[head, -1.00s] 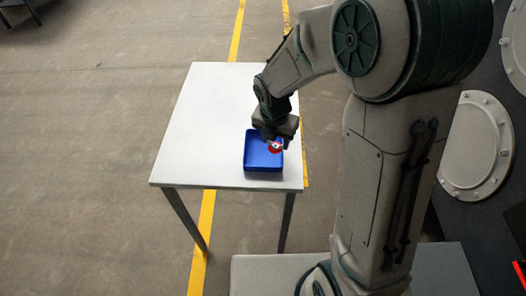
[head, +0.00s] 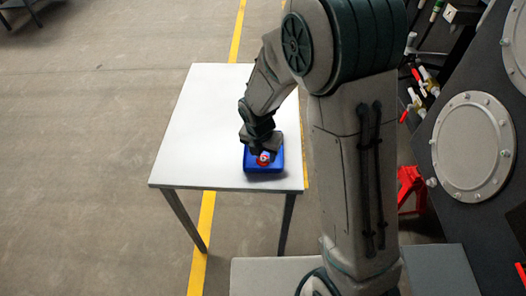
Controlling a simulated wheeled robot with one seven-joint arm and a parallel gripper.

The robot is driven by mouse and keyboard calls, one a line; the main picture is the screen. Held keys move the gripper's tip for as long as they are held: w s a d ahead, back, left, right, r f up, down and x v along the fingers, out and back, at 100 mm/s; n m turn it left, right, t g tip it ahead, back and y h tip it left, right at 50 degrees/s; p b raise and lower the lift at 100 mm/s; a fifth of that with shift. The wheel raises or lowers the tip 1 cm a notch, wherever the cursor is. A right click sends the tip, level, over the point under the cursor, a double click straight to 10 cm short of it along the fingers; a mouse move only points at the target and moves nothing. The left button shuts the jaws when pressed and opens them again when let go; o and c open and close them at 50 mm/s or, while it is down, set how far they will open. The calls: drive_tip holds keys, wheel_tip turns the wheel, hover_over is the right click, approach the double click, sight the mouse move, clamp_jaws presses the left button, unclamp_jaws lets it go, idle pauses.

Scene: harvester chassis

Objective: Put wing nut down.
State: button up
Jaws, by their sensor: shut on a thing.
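A small red and white piece, which I take to be the wing nut (head: 263,158), shows at the tip of my gripper (head: 262,152). My gripper is shut on it and points down over the blue tray (head: 264,171). The tray lies near the front right corner of the white table (head: 200,130). The gripper hides the back part of the tray. I cannot tell whether the wing nut touches the tray floor.
The rest of the tabletop is clear, mostly to the left and behind the tray. A dark chassis panel with a round bolted cover (head: 472,145) stands at the right. A red object (head: 410,188) sits beside it on the floor side.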

drive_tip(key=o, duration=1.2)
wheel_tip(320, 180, up, 12)
drive_tip(key=s+p, duration=0.2)
drive_tip(key=s+d+r+m, duration=0.2)
drive_tip(key=s+d+m, duration=0.2)
drive_tip(key=m, duration=0.6)
drive_tip(key=s+d+r+m, duration=0.3)
drive_tip(key=s+d+m, duration=0.2)
drive_tip(key=m, duration=0.5)
drive_tip(key=s+d+r+m+t, duration=0.1)
drive_tip(key=s+d+m, duration=0.4)
drive_tip(key=m, duration=0.6)
drive_tip(key=shift+s+r+y, duration=0.3)
drive_tip(key=shift+r+y, duration=0.1)
drive_tip(key=shift+r, duration=0.4)
